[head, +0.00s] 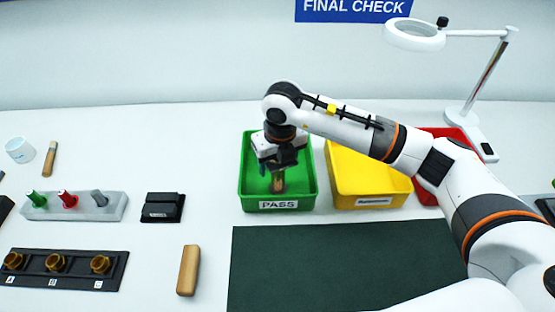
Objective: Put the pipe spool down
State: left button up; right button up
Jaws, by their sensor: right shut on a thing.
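My right gripper (278,168) points down inside the green bin (279,205) labelled PASS. It is shut on a small brownish pipe spool (278,184), whose lower end shows below the fingers. The spool is within the bin's walls; I cannot tell whether it touches the bin floor. My left gripper is not in the head view.
A yellow bin (370,192) and a partly hidden red bin (462,140) stand right of the green one. A dark green mat (340,265) lies bare in front. A black rack (62,269) with brass fittings and a wooden block (188,270) are at left. A magnifier lamp (486,75) stands behind.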

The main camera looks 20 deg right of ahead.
jog(key=shift+f, duration=0.1)
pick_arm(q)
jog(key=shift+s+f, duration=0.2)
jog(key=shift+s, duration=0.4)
pick_arm(e)
jog(key=o, duration=1.4)
jog(key=shift+r, duration=0.4)
jog(key=r+b, duration=0.1)
jog(key=r, duration=0.2)
jog(key=s+r+b, duration=0.1)
jog(key=r, duration=0.3)
jog(key=r+b, duration=0.1)
jog(key=r, duration=0.2)
jog(key=shift+s+r, duration=0.2)
jog(key=shift+r, duration=0.5)
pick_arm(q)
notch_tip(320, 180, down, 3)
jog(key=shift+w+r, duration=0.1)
pick_arm(e)
jog(key=shift+s, duration=0.1)
